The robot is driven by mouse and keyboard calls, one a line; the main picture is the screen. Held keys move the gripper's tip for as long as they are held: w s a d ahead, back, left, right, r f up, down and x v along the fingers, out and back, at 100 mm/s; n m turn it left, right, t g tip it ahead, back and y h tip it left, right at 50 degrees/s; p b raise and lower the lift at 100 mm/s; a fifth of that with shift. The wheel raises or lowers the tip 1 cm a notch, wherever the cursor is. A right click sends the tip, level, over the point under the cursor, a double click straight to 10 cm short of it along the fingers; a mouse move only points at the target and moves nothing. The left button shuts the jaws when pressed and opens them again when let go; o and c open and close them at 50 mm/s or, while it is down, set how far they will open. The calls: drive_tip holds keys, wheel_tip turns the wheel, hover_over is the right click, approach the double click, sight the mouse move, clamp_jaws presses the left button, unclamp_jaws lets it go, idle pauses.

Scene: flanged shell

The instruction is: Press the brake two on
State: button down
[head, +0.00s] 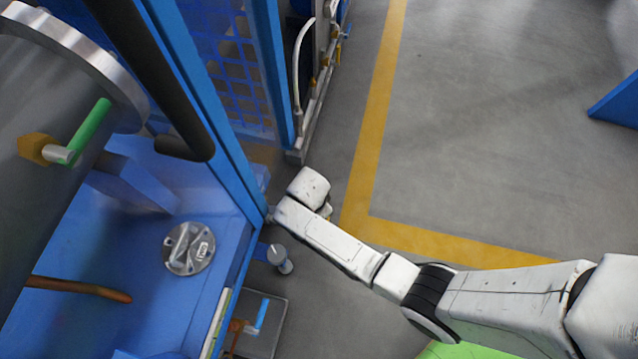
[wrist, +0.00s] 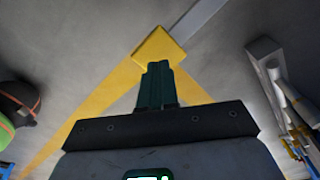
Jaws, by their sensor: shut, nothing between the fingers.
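I cannot tell for certain which part is brake two, as no label is readable. In the head view, a small lever with a blue handle (head: 262,312) stands low at the machine's foot. A grey round-topped post (head: 279,258) stands just above it in the picture. My gripper's dark green fingers (wrist: 157,68) are shut and empty in the wrist view. In the head view my arm's end is beside the machine's blue frame, and the fingers cannot be made out.
The blue machine frame (head: 192,95) and a large grey cylinder (head: 45,95) with a green-handled valve (head: 90,132) fill the left. A round metal cap (head: 189,248) sits on the blue deck. Grey floor (head: 490,130) with yellow lines lies open to the right.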

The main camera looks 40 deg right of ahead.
drive_tip(key=shift+d+f+b, duration=0.15)
drive_tip(key=shift+f+b, duration=1)
drive_tip(key=shift+f, duration=0.45)
wheel_tip(320, 180, down, 4)
drive_tip(key=b, duration=0.3)
drive_tip(key=shift+f, duration=0.25)
drive_tip(key=shift+r, duration=0.1)
drive_tip(key=shift+a+r, duration=0.2)
drive_tip(key=shift+a, duration=0.15)
drive_tip(key=shift+a+r+p, duration=0.15)
drive_tip(key=shift+a+p, duration=0.15)
drive_tip(key=shift+a, duration=0.3)
drive_tip(key=shift+a+r+p, duration=0.15)
drive_tip(key=shift+a+p, duration=0.1)
drive_tip(key=shift+a, duration=0.3)
